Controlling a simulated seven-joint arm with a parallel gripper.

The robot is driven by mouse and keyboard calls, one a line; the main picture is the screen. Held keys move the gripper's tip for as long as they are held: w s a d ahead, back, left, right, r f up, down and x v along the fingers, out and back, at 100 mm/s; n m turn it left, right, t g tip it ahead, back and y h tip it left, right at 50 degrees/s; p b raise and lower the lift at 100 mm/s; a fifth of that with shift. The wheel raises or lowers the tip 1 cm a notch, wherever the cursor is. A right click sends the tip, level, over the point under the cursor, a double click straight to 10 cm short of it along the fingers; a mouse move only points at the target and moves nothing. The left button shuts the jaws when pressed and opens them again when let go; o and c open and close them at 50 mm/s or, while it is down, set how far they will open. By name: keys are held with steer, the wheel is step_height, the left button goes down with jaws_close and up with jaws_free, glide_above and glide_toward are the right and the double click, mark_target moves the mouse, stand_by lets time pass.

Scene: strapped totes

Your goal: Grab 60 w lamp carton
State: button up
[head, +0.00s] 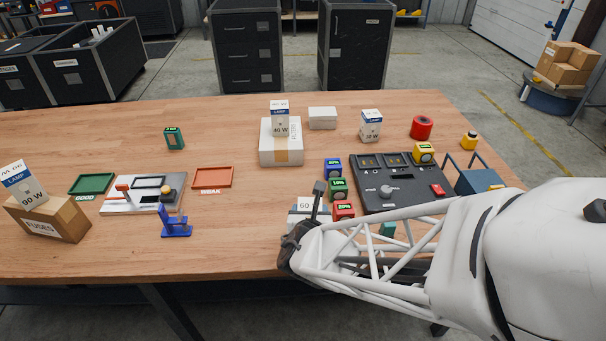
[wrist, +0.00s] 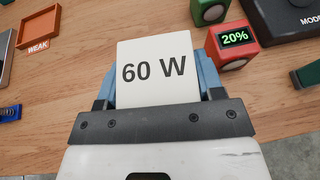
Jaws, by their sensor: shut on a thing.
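The 60 W lamp carton (wrist: 155,68) is white with black "60 W" print and sits between the two blue-grey fingers of my gripper (wrist: 155,85) in the wrist view. My gripper is shut on it. In the head view the carton (head: 305,206) shows only in part behind my gripper (head: 312,215), near the front middle of the table. My arm hides its lower part, and I cannot tell whether it touches the table.
A red 20% block (wrist: 235,45) stands close right of the carton, with a green block (head: 338,189) behind it. A dark control panel (head: 400,200) lies to the right. Other lamp cartons stand at the 40 W (head: 279,117), 90 W (head: 25,185) and back-right (head: 371,124) spots. Open table lies to the left.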

step_height(320, 180, up, 9)
stand_by(0.5)
steer(key=shift+w, duration=0.1)
stand_by(0.5)
